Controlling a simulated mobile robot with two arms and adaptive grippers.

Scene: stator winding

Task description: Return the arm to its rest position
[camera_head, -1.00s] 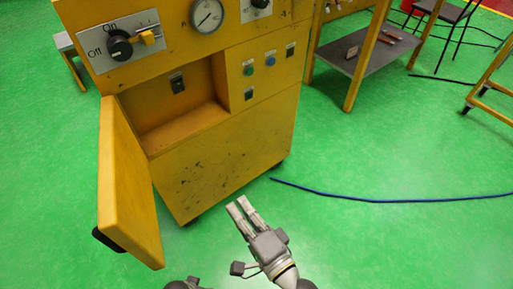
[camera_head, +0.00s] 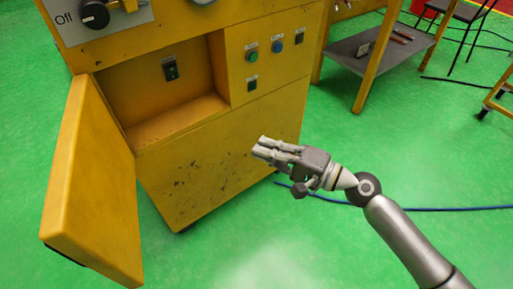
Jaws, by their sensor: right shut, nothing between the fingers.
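My right gripper (camera_head: 260,147) is in the head view, right of centre, in front of the lower panel of the yellow cabinet (camera_head: 205,175). Its fingers point left and lie close together, with nothing between them. It appears apart from the cabinet, though the exact gap is hard to tell. My right arm (camera_head: 405,235) comes in from the lower right. My left gripper is not in view.
A blue cable (camera_head: 450,209) lies on the green floor (camera_head: 400,140) behind my arm. A yellow-legged table (camera_head: 355,60) with a grey shelf stands at the back right.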

